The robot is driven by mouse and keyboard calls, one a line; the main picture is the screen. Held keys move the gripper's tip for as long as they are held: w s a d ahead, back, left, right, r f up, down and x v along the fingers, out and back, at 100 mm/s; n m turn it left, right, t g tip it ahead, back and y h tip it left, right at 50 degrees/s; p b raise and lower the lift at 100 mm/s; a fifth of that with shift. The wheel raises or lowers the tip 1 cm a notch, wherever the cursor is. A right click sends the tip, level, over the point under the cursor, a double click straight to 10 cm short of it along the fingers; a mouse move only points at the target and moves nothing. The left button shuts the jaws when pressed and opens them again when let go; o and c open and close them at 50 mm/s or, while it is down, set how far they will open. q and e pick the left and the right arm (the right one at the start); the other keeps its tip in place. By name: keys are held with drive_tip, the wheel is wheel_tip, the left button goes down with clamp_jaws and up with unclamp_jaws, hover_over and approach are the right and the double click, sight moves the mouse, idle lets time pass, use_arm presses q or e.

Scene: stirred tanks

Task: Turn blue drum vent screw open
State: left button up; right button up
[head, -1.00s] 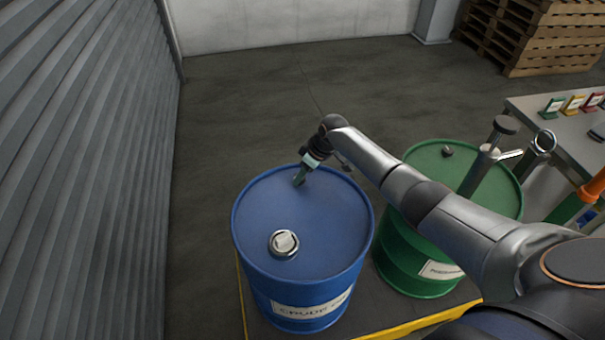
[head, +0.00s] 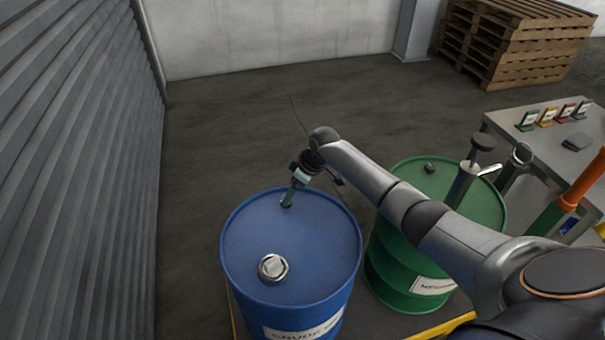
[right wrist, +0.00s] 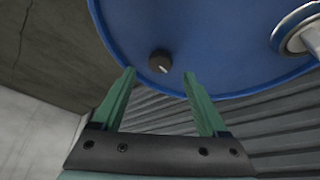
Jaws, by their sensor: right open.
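The blue drum (head: 315,240) stands upright with a label on its front. A large silver cap (head: 273,268) sits on its lid; it also shows at the upper right of the right wrist view (right wrist: 308,35). The vent screw (right wrist: 160,61) is a small dark knob with a pale mark, near the lid's rim. In the head view the gripper hides it. My right gripper (head: 287,202) is over the far part of the lid. In the right wrist view its green fingers (right wrist: 158,73) are apart, with the knob showing between and just beyond their tips. My left gripper is not in view.
A green drum (head: 400,265) stands close on the right, under my right arm. A metal table (head: 545,150) with small coloured tags is farther right. A corrugated wall (head: 75,180) is at left. Pallets (head: 510,40) are stacked at the back. The floor behind the drums is clear.

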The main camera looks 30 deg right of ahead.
drive_tip(key=v, duration=0.8)
drive_tip(key=shift+r+p, duration=0.25)
drive_tip(key=shift+p, duration=0.15)
drive_tip(key=shift+s, duration=0.1)
